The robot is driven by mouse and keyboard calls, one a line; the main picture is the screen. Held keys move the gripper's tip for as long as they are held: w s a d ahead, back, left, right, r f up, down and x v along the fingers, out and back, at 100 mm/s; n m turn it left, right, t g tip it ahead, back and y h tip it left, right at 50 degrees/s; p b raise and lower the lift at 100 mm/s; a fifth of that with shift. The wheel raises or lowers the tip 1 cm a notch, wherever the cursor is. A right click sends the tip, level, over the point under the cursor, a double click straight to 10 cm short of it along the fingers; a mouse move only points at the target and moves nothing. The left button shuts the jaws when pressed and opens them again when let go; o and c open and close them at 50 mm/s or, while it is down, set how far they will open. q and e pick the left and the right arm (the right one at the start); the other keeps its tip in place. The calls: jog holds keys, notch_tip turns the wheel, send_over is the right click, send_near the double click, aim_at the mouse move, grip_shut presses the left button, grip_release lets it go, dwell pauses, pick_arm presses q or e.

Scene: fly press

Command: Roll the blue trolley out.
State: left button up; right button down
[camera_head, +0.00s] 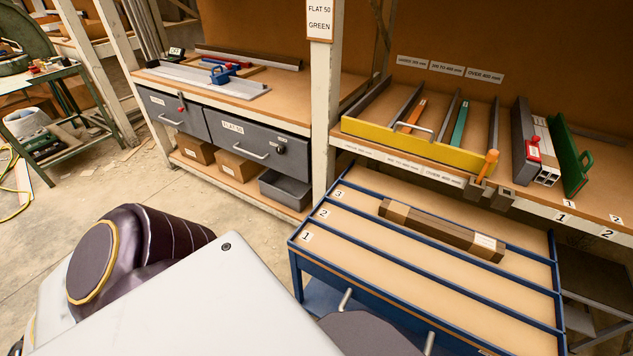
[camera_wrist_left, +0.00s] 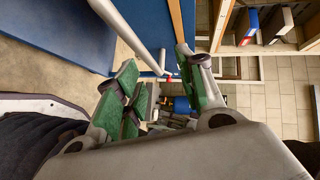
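The blue trolley (camera_head: 410,265) stands at the lower right of the head view, in front of and partly under the shelf. Its wooden top has lanes marked 1, 2 and 3, and a brown bar (camera_head: 440,229) lies on it. Light handle posts (camera_head: 345,300) rise at its near side; my arm hides part of the handle. In the left wrist view, a pale handle bar (camera_wrist_left: 122,32) runs down towards the gap between the green-padded fingers of my left gripper (camera_wrist_left: 160,85). The fingers are apart, and I see no grip on the bar. My right gripper is in neither view.
A shelf with a yellow-fronted rack (camera_head: 415,145) stands behind the trolley. A bench with grey drawers (camera_head: 250,140) stands at the back, and a green table (camera_head: 50,85) at far left. Bare floor (camera_head: 130,190) lies left of the trolley.

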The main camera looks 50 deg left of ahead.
pick_arm(q)
jog(key=p+v, duration=0.2)
jog(key=v, duration=0.4)
jog(key=shift+s+a+p, duration=0.2)
jog(key=shift+s+p, duration=0.15)
jog(key=shift+p, duration=0.05)
dwell(0.8)
jog(key=shift+p, duration=0.5)
jog(key=shift+f, duration=0.1)
dwell(0.5)
